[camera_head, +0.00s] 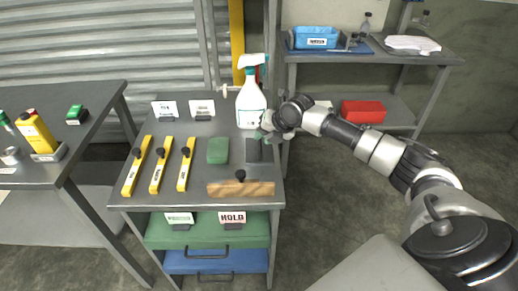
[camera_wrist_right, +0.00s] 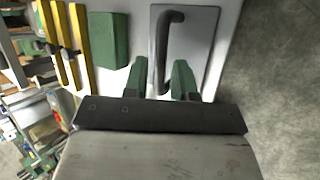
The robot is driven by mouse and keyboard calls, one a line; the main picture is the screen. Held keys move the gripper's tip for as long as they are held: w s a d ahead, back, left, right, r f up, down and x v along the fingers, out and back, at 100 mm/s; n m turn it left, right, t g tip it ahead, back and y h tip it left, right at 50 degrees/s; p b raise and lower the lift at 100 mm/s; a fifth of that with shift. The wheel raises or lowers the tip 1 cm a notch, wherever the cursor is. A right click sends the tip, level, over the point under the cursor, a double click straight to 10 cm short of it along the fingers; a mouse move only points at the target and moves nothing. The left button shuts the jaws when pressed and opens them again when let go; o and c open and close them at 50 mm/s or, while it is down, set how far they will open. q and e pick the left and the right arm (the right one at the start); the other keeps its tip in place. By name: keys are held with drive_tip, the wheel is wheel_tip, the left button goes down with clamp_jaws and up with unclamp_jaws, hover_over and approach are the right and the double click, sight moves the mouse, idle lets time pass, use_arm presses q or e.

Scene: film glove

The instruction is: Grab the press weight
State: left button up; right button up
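The press weight, a dark grey flat plate with a bar handle (camera_wrist_right: 163,45), lies near the right edge of the middle table in the head view (camera_head: 254,152). In the right wrist view its plate (camera_wrist_right: 198,40) lies below my right gripper (camera_wrist_right: 160,68). The two green fingers are apart, with the near end of the handle between them; I cannot tell whether they touch it. In the head view my right gripper (camera_head: 268,135) is just behind the weight, beside the spray bottle. My left gripper is not in view.
A white spray bottle (camera_head: 250,105) stands close behind the weight. A green block (camera_head: 218,151) lies to its left, a wooden bar with a black knob (camera_head: 240,188) in front. Several yellow bars (camera_head: 185,165) lie further left. The table's right edge is close.

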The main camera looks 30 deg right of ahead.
drive_tip(key=x, duration=0.2)
drive_tip(key=shift+w+f, duration=0.2)
drive_tip(key=shift+f, duration=0.1)
drive_tip(key=shift+w+a+f, duration=0.15)
drive_tip(key=shift+w+f, duration=0.1)
drive_tip(key=shift+f, duration=0.15)
drive_tip(key=c, duration=0.4)
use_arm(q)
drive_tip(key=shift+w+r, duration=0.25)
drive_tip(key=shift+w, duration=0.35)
use_arm(e)
clamp_jaws()
drive_tip(key=shift+r, duration=0.15)
